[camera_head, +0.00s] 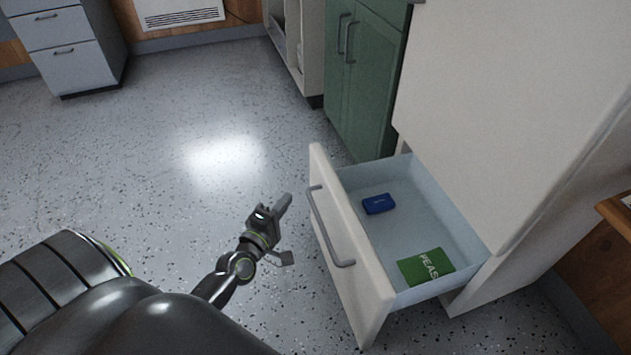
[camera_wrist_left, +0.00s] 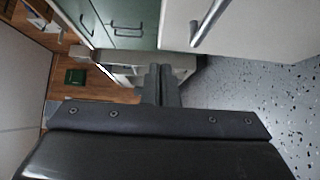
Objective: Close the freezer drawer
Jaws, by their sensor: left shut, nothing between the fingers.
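The freezer drawer (camera_head: 351,249) stands open, pulled out from the white freezer (camera_head: 500,110). Its front has a grey bar handle (camera_head: 328,228). Inside lie a blue packet (camera_head: 378,203) and a green bag marked PEAS (camera_head: 426,266). My left gripper (camera_head: 287,200) is shut and empty, in front of the drawer front and to the left of the handle, apart from it. In the left wrist view my shut fingers (camera_wrist_left: 160,72) show at the middle, with the drawer handle (camera_wrist_left: 209,22) at the upper right. My right gripper is not in view.
A green cabinet (camera_head: 365,70) stands beside the freezer, behind the open drawer. A grey drawer unit (camera_head: 65,45) stands at the far left, and a white wall heater (camera_head: 180,12) is at the back. The speckled floor (camera_head: 150,150) left of the drawer is clear.

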